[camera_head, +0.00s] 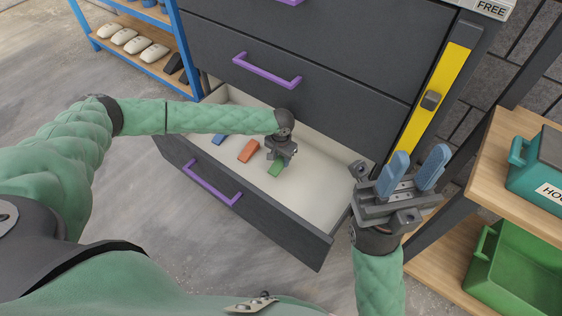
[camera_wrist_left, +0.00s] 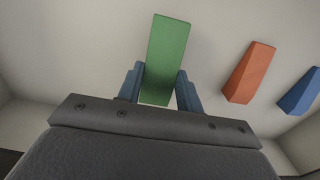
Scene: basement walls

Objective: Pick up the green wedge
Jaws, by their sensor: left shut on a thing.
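The green wedge (camera_head: 276,168) lies in the open bottom drawer (camera_head: 316,205), under my left gripper (camera_head: 279,160). In the left wrist view the green wedge (camera_wrist_left: 168,55) stands between the two blue fingers of my left gripper (camera_wrist_left: 160,90), which is shut on its near part. The wedge's far end sticks out past the fingertips. In the head view the gripper body hides part of the wedge. My right gripper (camera_head: 411,172) is open and empty, its blue fingers apart, to the right of the drawer.
An orange wedge (camera_head: 249,151) and a blue wedge (camera_head: 220,139) lie left of the green one; the drawer's right part is bare. Closed drawers with purple handles (camera_head: 267,70) rise behind. A wooden shelf (camera_head: 496,150) with a green crate (camera_head: 520,270) stands at the right.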

